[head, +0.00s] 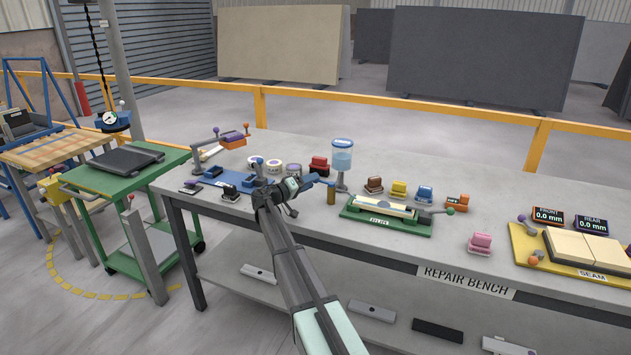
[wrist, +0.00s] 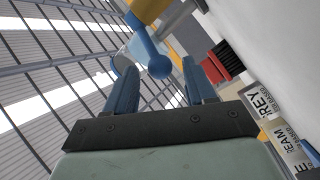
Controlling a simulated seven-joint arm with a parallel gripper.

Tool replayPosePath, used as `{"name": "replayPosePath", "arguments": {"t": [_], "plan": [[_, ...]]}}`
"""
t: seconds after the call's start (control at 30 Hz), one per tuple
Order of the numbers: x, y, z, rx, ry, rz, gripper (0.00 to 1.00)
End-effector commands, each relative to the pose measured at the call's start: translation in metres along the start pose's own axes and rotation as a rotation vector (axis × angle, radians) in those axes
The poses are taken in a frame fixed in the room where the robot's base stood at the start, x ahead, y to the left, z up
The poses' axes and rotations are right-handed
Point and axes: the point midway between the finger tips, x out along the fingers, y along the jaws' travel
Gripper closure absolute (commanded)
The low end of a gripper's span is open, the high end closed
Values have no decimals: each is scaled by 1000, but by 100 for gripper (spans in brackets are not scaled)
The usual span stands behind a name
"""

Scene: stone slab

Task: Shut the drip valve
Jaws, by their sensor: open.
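The drip valve is under a clear water reservoir (head: 342,155) on a grey stand at the bench's back middle. Its blue lever ends in a ball (wrist: 158,66), and a brass-coloured body (head: 331,196) hangs beside the stand. My gripper (head: 307,182) is just left of the valve, above the bench. In the wrist view its two blue fingers (wrist: 156,72) are apart. The lever's ball appears in the gap between the fingertips; whether it lies between them in depth or just beyond, I cannot tell. No contact shows. In the head view my gripper partly hides the lever.
A blue mat (head: 232,181) lies to the left. The bench front (head: 330,228) is clear.

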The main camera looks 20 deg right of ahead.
Motion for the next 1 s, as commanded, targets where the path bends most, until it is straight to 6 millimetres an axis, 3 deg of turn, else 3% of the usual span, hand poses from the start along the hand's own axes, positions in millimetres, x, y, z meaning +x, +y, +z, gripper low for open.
{"name": "replayPosePath", "arguments": {"t": [0.1,0.3,0.67,1.0], "plan": [[16,0,-1,0,0,0,45],[29,0,0,0,0,0,45],[31,0,0,0,0,-1,46],[31,0,0,0,0,-1,79]]}}
